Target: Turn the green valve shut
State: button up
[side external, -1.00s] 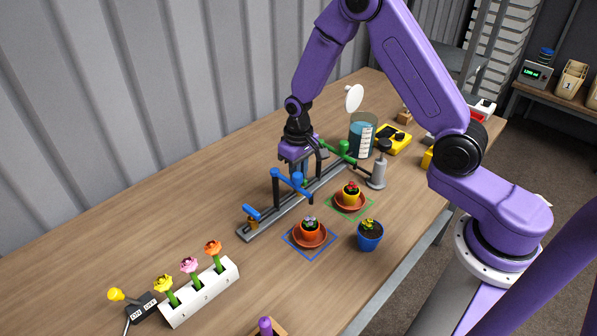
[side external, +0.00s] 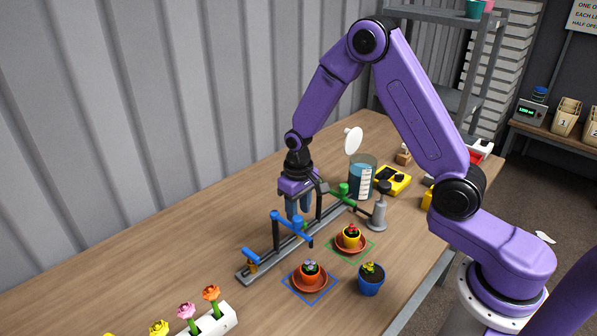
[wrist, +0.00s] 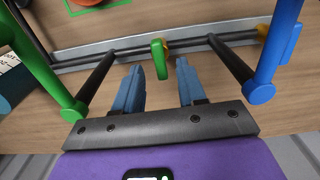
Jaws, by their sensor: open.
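The green valve's handle (wrist: 159,58) is a short green lever at the middle of the wrist view, beside the grey rail. It points across the rail in that picture; whether it lies flat or tilts is unclear. My gripper (wrist: 158,68) is open, with one blue finger on each side of the handle's line. The fingertips are close to the handle; I cannot tell whether they touch it. In the side view my gripper (side external: 299,212) points down behind the rail (side external: 270,259), and the green handle is not clearly seen there.
A green pipe (wrist: 40,75) and a blue pipe (wrist: 277,55) flank my gripper. The blue valve's handle (side external: 250,255) is at the rail's near end. Potted flowers (side external: 309,273) stand in front. A beaker (side external: 361,177) stands behind.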

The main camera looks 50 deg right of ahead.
notch_tip(320, 180, up, 15)
dwell(0.4)
jog(key=shift+s+a+r, duration=0.1)
jog(key=s+a+r+n, duration=0.1)
jog(key=s+a+n, duration=0.15)
jog(key=s, duration=0.35)
jog(key=s+a+n, duration=0.2)
jog(key=s+n, duration=0.1)
jog(key=s, duration=0.3)
jog(key=s+d+n, duration=0.3)
jog(key=s+n, duration=0.4)
jog(key=s, duration=1.1)
jog(key=shift+d+f, duration=0.2)
jog(key=shift+f, duration=0.05)
jog(key=shift+o, duration=0.3)
